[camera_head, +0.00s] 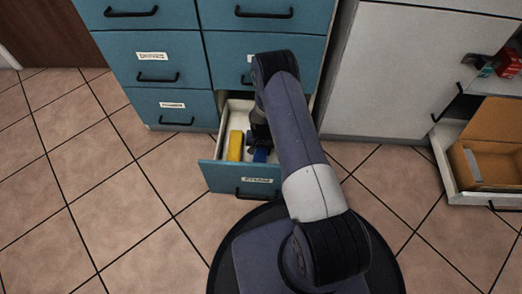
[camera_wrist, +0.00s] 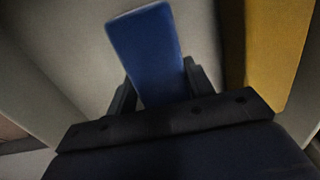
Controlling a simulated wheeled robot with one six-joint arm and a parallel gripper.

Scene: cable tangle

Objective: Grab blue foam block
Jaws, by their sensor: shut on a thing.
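The blue foam block (camera_wrist: 145,50) stands out between the two fingers of my gripper (camera_wrist: 155,88) in the wrist view. The fingers are shut on its near end, one at each side. In the head view the blue block (camera_head: 260,155) shows inside the open bottom drawer (camera_head: 240,177), partly hidden by my arm. My gripper (camera_head: 258,138) reaches down into that drawer and is mostly hidden there. I cannot tell whether the block touches the drawer floor.
A yellow block (camera_head: 235,146) lies in the same drawer, left of the blue one; it also shows at the right of the wrist view (camera_wrist: 275,40). Teal drawers (camera_head: 155,58) rise behind. At right, another open drawer holds a cardboard box (camera_head: 490,160). The tiled floor at left is clear.

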